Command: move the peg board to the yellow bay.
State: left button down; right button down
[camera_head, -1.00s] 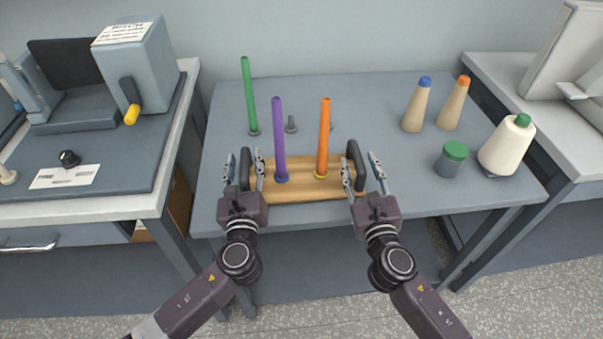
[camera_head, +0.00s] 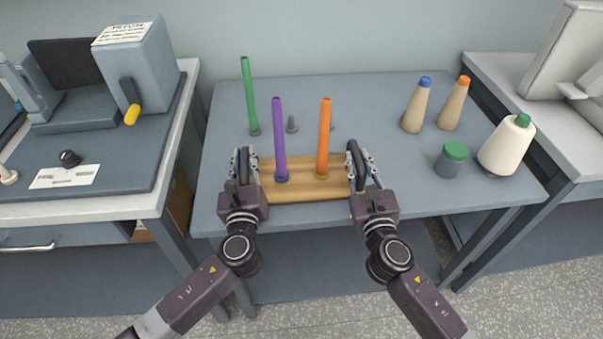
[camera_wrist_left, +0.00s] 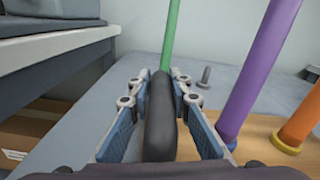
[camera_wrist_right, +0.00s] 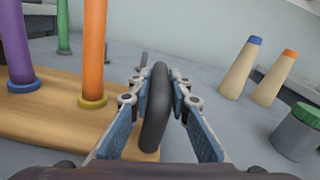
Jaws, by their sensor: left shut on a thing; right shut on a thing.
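The peg board (camera_head: 303,187) is a wooden board lying on the grey table, with a dark handle at each end. A purple peg (camera_head: 279,140) and an orange peg (camera_head: 324,138) stand upright on it. My left gripper (camera_head: 244,168) is shut on the left handle, which also shows in the left wrist view (camera_wrist_left: 159,120). My right gripper (camera_head: 360,170) is shut on the right handle, which shows in the right wrist view (camera_wrist_right: 156,110). I see no clear gap under the board. No yellow bay can be made out.
A green rod (camera_head: 250,95) stands behind the board, near a small grey peg (camera_head: 291,123). To the right are two tan cones (camera_head: 416,108), a green-lidded jar (camera_head: 451,160) and a white cone (camera_head: 507,146). A machine (camera_head: 140,65) stands on the left bench.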

pick_arm(q)
jog(key=shift+r, duration=0.15)
pick_arm(e)
jog(key=shift+a+r, duration=0.1)
